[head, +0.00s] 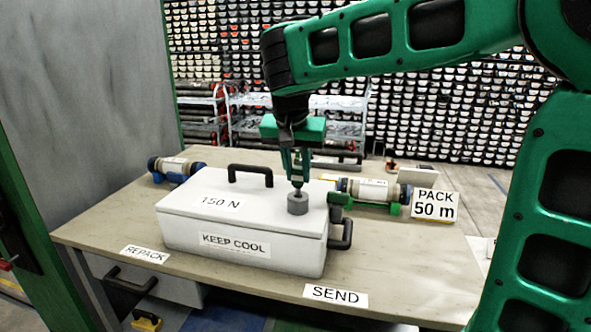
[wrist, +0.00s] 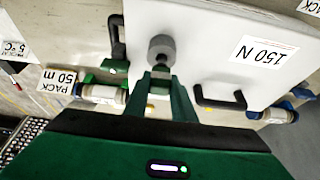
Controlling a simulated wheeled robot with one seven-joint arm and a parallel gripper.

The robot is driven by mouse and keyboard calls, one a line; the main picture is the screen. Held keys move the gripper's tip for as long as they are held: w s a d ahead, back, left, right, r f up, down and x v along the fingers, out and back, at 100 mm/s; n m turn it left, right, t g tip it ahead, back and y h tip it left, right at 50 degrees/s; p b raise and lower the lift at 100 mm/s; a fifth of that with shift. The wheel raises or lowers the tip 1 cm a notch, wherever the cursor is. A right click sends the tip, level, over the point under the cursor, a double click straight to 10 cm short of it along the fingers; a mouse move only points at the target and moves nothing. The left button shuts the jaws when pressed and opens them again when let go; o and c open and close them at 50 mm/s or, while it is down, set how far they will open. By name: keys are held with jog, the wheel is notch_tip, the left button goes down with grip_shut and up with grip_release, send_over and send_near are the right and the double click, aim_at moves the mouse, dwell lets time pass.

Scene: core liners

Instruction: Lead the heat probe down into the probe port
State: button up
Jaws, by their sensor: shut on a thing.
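My gripper (head: 297,172) points down over the right part of the white box's lid (head: 250,190). Its green fingers (wrist: 160,78) are shut on the heat probe (wrist: 158,90), of which only a small grey part shows between them. A short grey cylinder, seemingly the probe port (head: 298,203), stands on the lid right under the fingertips. The wrist view shows this port (wrist: 161,47) just beyond the fingertips, with a dark spot at its near edge. The fingers hide the probe's lower end, so I cannot tell whether it is in the port or just above it.
The box has a black lid handle (head: 250,172) and a side handle (head: 341,234). Capped core liners lie behind it, at left (head: 175,168) and right (head: 370,190). A PACK 50 m sign (head: 434,206) stands at right. The bench front right (head: 420,280) is clear.

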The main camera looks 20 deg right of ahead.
jog(key=shift+f, duration=0.1)
dwell(0.3)
jog(key=o, duration=1.1)
jog(key=shift+o, duration=0.2)
jog(key=v, duration=1)
jog(key=shift+r, duration=0.3)
jog(key=shift+s, duration=0.1)
